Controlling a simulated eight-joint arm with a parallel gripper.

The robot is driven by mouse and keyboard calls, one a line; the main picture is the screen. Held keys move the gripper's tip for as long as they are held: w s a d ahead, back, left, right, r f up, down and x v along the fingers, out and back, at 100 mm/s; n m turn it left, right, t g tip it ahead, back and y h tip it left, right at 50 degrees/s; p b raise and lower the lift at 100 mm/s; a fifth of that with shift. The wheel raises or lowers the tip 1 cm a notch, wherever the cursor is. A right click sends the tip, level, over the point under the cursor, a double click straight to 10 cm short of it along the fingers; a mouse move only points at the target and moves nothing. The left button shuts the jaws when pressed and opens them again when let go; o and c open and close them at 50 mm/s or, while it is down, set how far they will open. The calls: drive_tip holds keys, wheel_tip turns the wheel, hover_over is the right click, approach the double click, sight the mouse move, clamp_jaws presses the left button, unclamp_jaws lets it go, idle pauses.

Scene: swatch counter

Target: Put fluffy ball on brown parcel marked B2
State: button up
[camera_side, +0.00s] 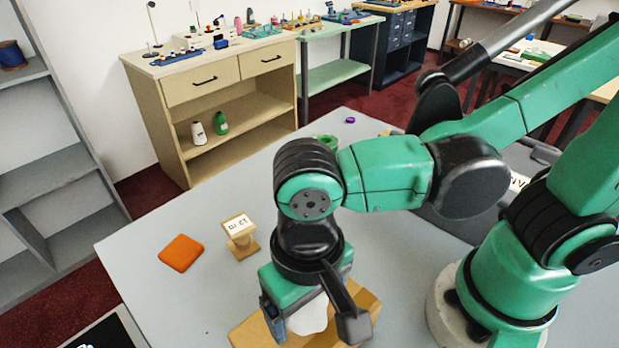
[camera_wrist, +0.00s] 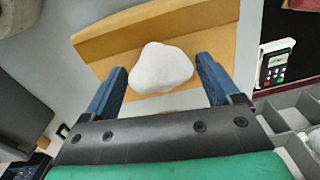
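The fluffy ball (camera_wrist: 162,70) is a white, smooth-edged lump resting on the brown parcel (camera_wrist: 215,32), between my fingers in the wrist view. Gaps show between it and both blue fingers. My gripper (camera_wrist: 162,64) is open around it. In the side view my gripper (camera_side: 310,322) points down over the parcel (camera_side: 248,333), and the ball (camera_side: 309,316) shows partly below it. The parcel's middle is hidden there by my gripper. I cannot see a B2 mark on the parcel in either view.
An orange square (camera_side: 181,252) and a wooden stand with a white label (camera_side: 240,232) are left of my gripper on the grey table (camera_side: 140,258). In the wrist view a card reader (camera_wrist: 273,66) and a grey compartment tray (camera_wrist: 290,118) are at the right.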

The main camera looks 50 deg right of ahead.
idle(0.3)
wheel_tip(320, 180, up, 12)
drive_tip(key=w+d+f+n+t, duration=0.1)
drive_tip(key=w+d+f+t, duration=0.2)
drive_tip(key=w+d, duration=0.2)
drive_tip(key=w+d+f+t, duration=0.3)
drive_tip(key=w+d+t, duration=0.1)
drive_tip(key=d, duration=0.8)
drive_tip(key=shift+w+d+f+n, duration=0.3)
drive_tip(key=shift+w+f+n, duration=0.1)
drive_tip(key=shift+w, duration=0.25)
